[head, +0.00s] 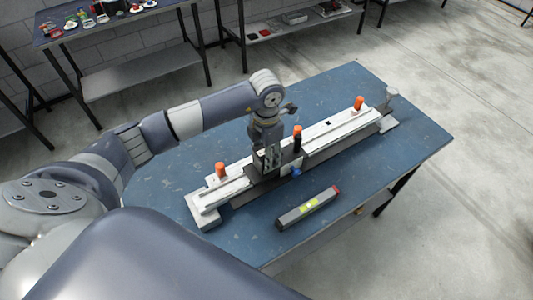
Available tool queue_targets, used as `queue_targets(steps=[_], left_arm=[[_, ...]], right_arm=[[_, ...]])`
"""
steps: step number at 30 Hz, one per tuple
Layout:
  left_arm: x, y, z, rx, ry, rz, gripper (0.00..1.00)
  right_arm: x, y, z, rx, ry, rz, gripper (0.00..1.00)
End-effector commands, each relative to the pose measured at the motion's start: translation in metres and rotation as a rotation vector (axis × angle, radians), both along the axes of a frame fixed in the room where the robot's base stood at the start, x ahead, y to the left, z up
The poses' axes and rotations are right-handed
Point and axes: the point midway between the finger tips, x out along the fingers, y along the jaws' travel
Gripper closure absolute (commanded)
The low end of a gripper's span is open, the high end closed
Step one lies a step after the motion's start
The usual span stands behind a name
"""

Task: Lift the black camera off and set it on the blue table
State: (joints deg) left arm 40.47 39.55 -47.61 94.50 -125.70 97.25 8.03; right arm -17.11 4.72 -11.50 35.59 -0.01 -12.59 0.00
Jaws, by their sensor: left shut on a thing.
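A long white slider rail (330,133) lies across the blue table (380,165), with orange knobs near its two ends. A carriage plate (289,164) with a blue knob sits at its middle. My left gripper (271,163) points down at the carriage, shut on a dark thing that appears to be the black camera; the fingers hide most of it. A black upright part with an orange top (297,138) stands just right of the gripper. I cannot tell whether the held thing touches the carriage. My right gripper is not in view.
A grey spirit level (307,208) with a yellow-green vial and red end lies in front of the rail. The table's right side and the strip behind the rail are clear. Dark benches with small items (100,18) stand at the back wall.

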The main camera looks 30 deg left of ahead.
Motion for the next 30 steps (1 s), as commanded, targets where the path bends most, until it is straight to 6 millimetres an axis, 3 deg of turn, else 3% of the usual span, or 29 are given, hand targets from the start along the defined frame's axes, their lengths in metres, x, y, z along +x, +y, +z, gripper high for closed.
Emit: queue_targets(steps=[30], left_arm=[[0.001, 0.000, 0.021, 0.000, -0.002, 0.000, 0.74]], right_arm=[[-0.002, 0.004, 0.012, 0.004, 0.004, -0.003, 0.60]])
